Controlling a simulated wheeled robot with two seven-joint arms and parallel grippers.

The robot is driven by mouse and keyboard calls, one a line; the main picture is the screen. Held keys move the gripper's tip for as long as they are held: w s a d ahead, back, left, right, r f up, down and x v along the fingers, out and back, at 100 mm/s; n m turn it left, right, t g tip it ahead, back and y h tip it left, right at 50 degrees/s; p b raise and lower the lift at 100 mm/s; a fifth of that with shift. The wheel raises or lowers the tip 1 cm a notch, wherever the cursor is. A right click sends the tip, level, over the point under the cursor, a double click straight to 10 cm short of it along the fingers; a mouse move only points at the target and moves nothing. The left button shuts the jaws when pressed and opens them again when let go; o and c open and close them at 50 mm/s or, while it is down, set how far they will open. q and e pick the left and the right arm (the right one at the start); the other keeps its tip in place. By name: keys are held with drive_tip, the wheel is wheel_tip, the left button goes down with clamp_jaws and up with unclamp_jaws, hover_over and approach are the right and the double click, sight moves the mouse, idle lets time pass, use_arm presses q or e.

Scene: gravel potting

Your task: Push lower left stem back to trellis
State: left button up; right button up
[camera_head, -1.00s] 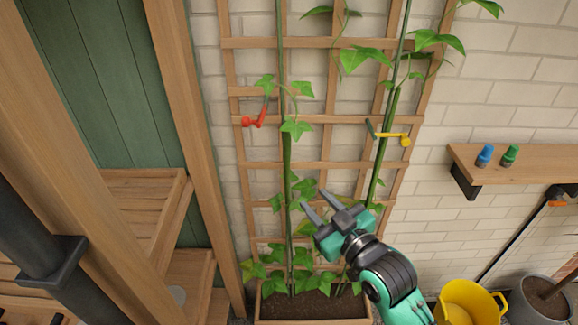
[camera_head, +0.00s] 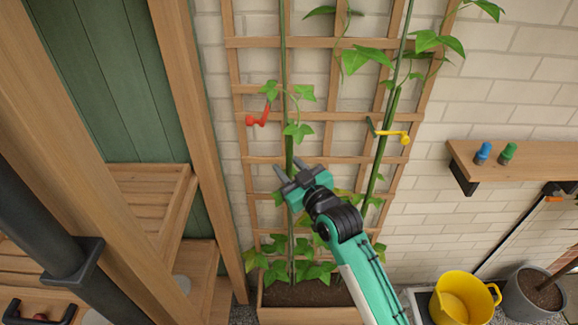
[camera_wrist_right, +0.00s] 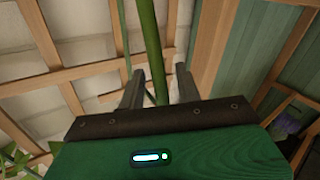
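The lower left stem (camera_head: 289,149) is a green vine rising from the soil of a wooden planter (camera_head: 311,314), in front of the left part of the wooden trellis (camera_head: 263,159). My right gripper (camera_head: 291,173) reaches up from the lower right, at the stem's mid height. Its fingers are open. In the right wrist view the stem (camera_wrist_right: 149,45) passes between the two spread fingertips (camera_wrist_right: 158,84), with visible space on both sides; contact cannot be told. The gripper hides part of the stem. My left gripper is not in view.
A red clip (camera_head: 257,117) sits left of the stem above the gripper; a yellow clip (camera_head: 392,133) is by the right stem (camera_head: 377,165). A wooden post (camera_head: 196,130) stands left. A shelf (camera_head: 530,160), yellow bucket (camera_head: 464,300) and grey pot (camera_head: 532,298) are right.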

clamp_jaws()
drive_tip(key=shift+w+r+p, duration=0.15)
drive_tip(key=shift+r+p, duration=0.1)
drive_tip(key=shift+p, duration=0.1)
drive_tip(key=w+r+m+g+h+p, duration=0.1)
drive_tip(key=w+r+m+g+p, duration=0.1)
drive_tip(key=w+p, duration=0.5)
drive_tip(key=w+g, duration=0.1)
drive_tip(key=w, duration=0.3)
drive_tip(key=shift+w+r+g+h, duration=0.15)
drive_tip(key=shift+w+g+h, duration=0.2)
drive_tip(key=shift+g+h, duration=0.05)
